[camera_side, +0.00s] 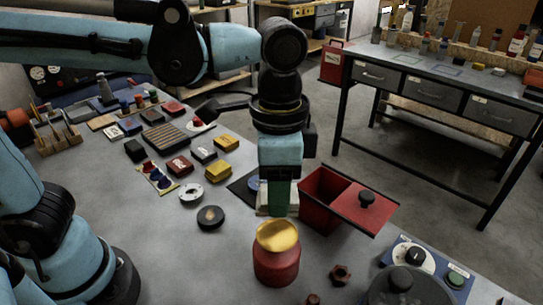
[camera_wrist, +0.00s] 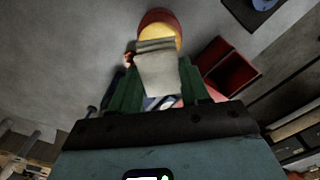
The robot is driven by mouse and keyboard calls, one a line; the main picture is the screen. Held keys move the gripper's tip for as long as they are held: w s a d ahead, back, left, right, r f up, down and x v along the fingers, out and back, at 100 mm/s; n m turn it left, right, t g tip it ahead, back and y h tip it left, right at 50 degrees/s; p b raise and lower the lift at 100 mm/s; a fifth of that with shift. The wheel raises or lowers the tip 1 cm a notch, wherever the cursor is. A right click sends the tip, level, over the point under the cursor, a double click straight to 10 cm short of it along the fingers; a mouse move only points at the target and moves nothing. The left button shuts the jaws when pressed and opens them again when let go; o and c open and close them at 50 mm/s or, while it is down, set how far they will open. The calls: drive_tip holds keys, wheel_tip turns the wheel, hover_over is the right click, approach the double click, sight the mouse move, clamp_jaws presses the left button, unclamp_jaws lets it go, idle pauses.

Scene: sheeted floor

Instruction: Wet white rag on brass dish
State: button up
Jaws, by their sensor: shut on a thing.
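The brass dish (camera_side: 277,236) is the shallow yellow top of a red can (camera_side: 277,267) standing upright on the grey surface. In the wrist view the dish (camera_wrist: 160,32) is partly covered from sight by the white rag. The white rag (camera_wrist: 158,75) is folded and pale grey-white, between the green fingers of my gripper (camera_wrist: 158,90). In the side view my gripper (camera_side: 280,212) points down just behind the dish, shut on the rag, with pale cloth showing beside the fingers. I cannot tell whether the rag touches the dish.
A red open box (camera_side: 322,203) with a black-knobbed lid (camera_side: 366,205) stands right of my gripper. A black round tin (camera_side: 210,217) and several small boxes lie to the left.

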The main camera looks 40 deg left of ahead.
sight(277, 235)
drive_tip(key=shift+f, duration=2.95)
drive_tip(key=shift+f, duration=1.2)
idle(0.7)
drive_tip(key=shift+r, duration=3.55)
